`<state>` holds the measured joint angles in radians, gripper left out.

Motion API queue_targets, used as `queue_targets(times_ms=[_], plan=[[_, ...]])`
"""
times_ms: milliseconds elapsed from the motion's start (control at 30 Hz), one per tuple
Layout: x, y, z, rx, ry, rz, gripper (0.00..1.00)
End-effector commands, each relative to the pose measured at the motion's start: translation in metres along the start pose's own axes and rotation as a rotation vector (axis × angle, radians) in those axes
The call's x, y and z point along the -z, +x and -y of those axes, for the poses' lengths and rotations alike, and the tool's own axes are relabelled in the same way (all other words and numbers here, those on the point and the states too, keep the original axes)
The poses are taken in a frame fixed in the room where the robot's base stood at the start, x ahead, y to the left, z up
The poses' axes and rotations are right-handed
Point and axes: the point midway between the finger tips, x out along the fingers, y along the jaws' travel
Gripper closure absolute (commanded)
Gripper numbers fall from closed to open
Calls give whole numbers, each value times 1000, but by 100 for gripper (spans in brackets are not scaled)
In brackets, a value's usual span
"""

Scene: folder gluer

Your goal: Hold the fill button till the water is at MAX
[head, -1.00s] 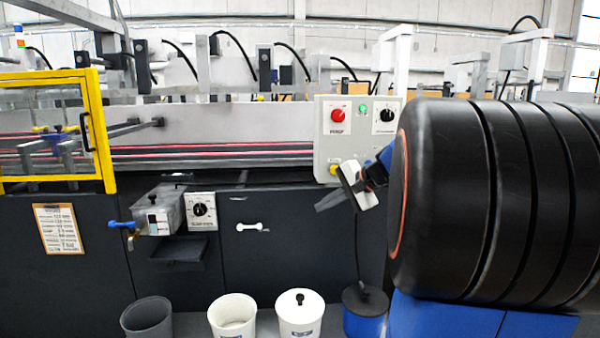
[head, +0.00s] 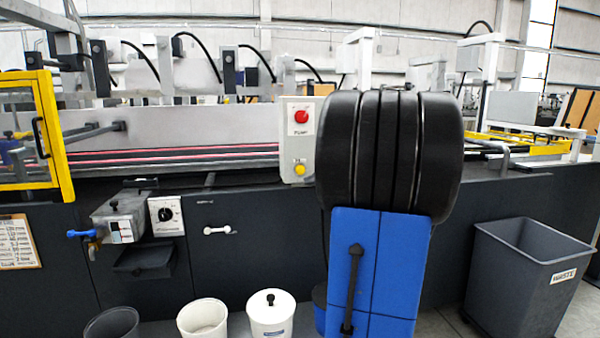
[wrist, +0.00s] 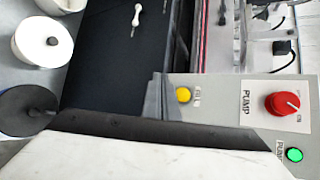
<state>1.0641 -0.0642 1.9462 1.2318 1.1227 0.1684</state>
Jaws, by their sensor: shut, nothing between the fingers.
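The yellow button (head: 299,170) sits low on the grey control panel (head: 291,138) in the head view, its label too small to read there. It also shows in the wrist view (wrist: 183,95), beside a small label that looks like FILL. My gripper (wrist: 157,97) shows in the wrist view as a grey wedge of shut fingers, just left of the yellow button. I cannot tell how far it is from the panel, but it does not cover the button. In the head view my black arm hides the gripper. No water level or MAX mark is readable.
Above the button is a red PUMP knob (head: 301,117); a green lamp (wrist: 295,154) shows in the wrist view. A grey metal box (head: 120,217) with a blue-handled valve hangs at left, beside a dial (head: 165,214). Buckets (head: 203,318) stand below. A waste bin (head: 527,275) stands right.

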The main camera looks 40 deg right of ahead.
Motion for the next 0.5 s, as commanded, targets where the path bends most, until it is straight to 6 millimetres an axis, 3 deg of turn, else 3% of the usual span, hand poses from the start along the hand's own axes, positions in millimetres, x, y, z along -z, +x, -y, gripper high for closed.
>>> queue_targets(times_ms=[500], plan=[[23, 33, 23, -1, 0, 2, 100]])
